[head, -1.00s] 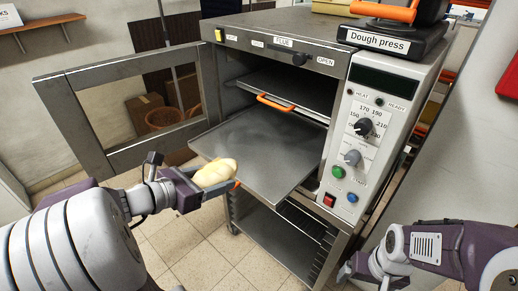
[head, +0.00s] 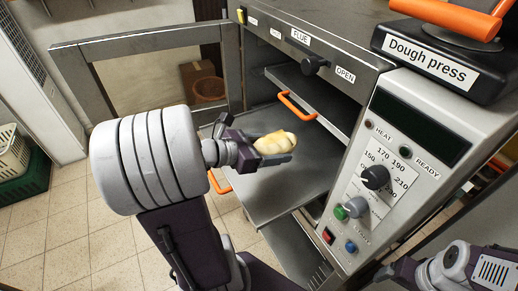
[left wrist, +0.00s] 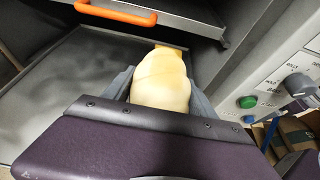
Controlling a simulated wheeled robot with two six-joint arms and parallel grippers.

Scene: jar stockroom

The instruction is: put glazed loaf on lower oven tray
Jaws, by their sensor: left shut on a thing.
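The pale glazed loaf (head: 275,142) is held in my left gripper (head: 284,146), which is shut on it. In the head view the loaf appears over the pulled-out lower oven tray (head: 270,193); I cannot tell how high above it. In the left wrist view the loaf (left wrist: 161,82) sits between the two fingers, with the bare grey lower tray (left wrist: 75,100) beyond and to the left. The lower tray has an orange handle (head: 219,181) at its front left. My right arm shows at the bottom right of the head view; its fingertips are not clear.
The upper tray, with its orange handle (head: 297,107), is in the oven just above the lower tray. The oven door (head: 160,40) stands open at the left. The control panel (head: 385,175) is to the right. The dough press (head: 440,55) stands on top.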

